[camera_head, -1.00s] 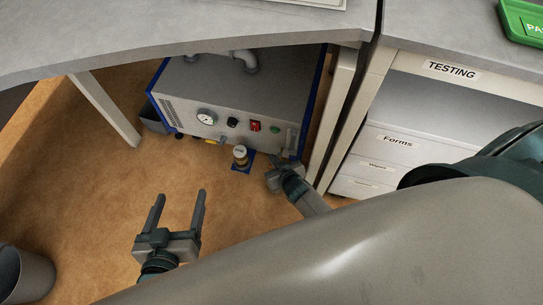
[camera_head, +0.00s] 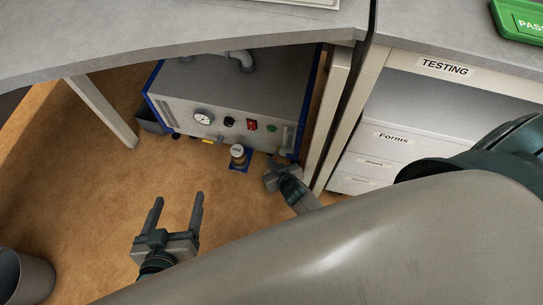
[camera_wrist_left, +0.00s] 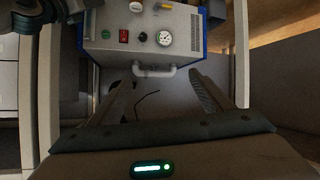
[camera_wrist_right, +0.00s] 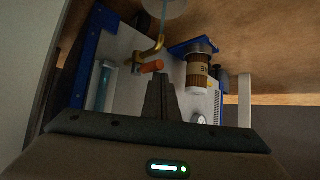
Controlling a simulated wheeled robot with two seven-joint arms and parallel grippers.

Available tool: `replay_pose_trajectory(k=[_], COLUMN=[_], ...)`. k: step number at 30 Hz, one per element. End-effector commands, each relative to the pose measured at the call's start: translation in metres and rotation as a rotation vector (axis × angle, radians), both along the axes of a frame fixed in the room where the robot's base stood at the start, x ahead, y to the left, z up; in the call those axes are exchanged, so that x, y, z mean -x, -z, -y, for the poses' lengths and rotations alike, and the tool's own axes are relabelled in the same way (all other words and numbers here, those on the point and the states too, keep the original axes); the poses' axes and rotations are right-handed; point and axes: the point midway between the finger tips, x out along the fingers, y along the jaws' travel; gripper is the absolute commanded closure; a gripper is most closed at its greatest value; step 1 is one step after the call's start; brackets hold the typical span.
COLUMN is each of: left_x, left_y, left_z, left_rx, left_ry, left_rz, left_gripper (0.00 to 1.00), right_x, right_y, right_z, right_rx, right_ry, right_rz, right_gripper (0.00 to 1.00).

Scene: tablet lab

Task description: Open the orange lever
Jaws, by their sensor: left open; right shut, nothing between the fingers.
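The orange lever (camera_wrist_right: 152,67) shows in the right wrist view, on a brass pipe (camera_wrist_right: 150,50) at the machine's front. I cannot make it out in the head view. My right gripper (camera_wrist_right: 162,84) is shut and empty, its fingertips just below the lever in that view; I cannot tell whether they touch. In the head view my right gripper (camera_head: 270,176) is low in front of the machine's right end. The grey and blue machine (camera_head: 180,110) stands under the table. My left gripper (camera_head: 177,198) is open and empty, further left and apart from the machine.
The tabletop (camera_head: 200,25) overhangs the machine. A table leg (camera_head: 104,112) and drawers (camera_head: 365,165) flank it. A bin (camera_head: 25,275) is lower left.

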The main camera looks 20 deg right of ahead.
Motion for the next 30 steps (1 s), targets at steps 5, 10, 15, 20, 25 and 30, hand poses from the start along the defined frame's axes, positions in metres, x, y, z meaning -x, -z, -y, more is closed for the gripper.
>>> replay_pose_trajectory(k=[5, 10, 15, 20, 25, 30], left_x=[0.000, 0.000, 0.006, 0.016, 0.031, 0.045], left_y=[0.000, 0.001, 0.011, 0.022, 0.036, 0.047], left_z=[0.000, 0.000, -0.002, -0.008, -0.017, -0.030], left_rx=[0.000, -0.001, -0.010, -0.032, -0.063, -0.106], left_ry=[0.000, 0.000, 0.000, 0.000, 0.000, -0.004], left_rz=[0.001, -0.003, -0.052, -0.138, -0.258, -0.366], left_gripper=[0.27, 0.27, 0.27, 0.27, 0.27, 0.27], right_x=[0.000, -0.001, -0.001, 0.010, 0.029, 0.057], right_y=[0.000, 0.000, -0.001, -0.010, -0.023, -0.045], right_z=[0.000, 0.000, 0.000, 0.000, 0.000, 0.001], right_rx=[0.000, -0.001, -0.001, -0.001, -0.001, 0.000], right_ry=[0.000, -0.001, -0.001, -0.001, 0.000, 0.000], right_rz=[0.001, 0.001, 0.001, 0.001, -0.001, 0.000], right_gripper=[1.00, 1.00, 1.00, 1.00, 1.00, 1.00])
